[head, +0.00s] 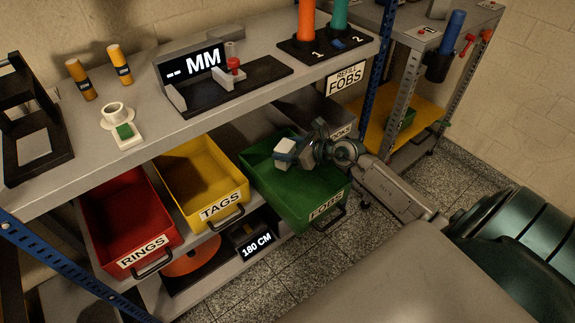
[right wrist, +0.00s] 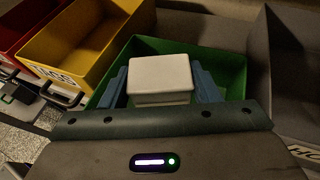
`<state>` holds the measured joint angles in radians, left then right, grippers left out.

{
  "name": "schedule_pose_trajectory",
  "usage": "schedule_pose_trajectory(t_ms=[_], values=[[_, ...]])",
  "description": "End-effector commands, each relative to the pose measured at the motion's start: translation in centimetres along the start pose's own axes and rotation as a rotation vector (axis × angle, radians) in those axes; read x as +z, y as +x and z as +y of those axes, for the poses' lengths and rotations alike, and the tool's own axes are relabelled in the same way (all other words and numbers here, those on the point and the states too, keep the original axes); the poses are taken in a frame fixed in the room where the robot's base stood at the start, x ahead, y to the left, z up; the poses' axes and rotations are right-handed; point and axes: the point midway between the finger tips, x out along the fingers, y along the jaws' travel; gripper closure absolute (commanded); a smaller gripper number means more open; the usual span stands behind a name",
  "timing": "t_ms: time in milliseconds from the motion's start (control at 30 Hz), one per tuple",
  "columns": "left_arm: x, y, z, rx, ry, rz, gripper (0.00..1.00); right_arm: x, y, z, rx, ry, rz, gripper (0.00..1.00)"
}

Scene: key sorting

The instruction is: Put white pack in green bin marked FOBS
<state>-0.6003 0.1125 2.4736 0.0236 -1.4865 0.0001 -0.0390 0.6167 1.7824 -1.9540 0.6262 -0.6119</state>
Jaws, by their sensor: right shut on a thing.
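The white pack (head: 287,150) is a small white block held above the green bin. My right gripper (head: 290,157) is shut on it, over the inside of the green bin marked FOBS (head: 325,218). In the right wrist view the white pack (right wrist: 160,78) sits between the two blue fingers (right wrist: 160,88), with the green bin (right wrist: 236,75) behind and below it. The bin floor is partly hidden by the gripper and pack. My left gripper is not in view.
A yellow TAGS bin (head: 215,212) and a red RINGS bin (head: 140,251) stand left of the green bin. The shelf above holds a display reading MM (head: 195,66) and a white cup-like part (head: 117,114). A grey bin (head: 318,108) is to the right.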

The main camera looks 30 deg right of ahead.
Motion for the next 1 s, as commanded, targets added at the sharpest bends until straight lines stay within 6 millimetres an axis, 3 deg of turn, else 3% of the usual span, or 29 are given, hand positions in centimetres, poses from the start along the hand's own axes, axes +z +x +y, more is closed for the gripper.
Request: schedule_pose_trajectory(t_ms=[400, 1000], values=[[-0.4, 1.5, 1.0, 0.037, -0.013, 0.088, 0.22, -4.4, 1.9, 0.0, 0.000, 0.001, 0.000, 0.70], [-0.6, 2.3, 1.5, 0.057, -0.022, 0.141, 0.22, -5.4, 2.3, 0.0, 0.001, 0.000, -0.002, 0.70]])
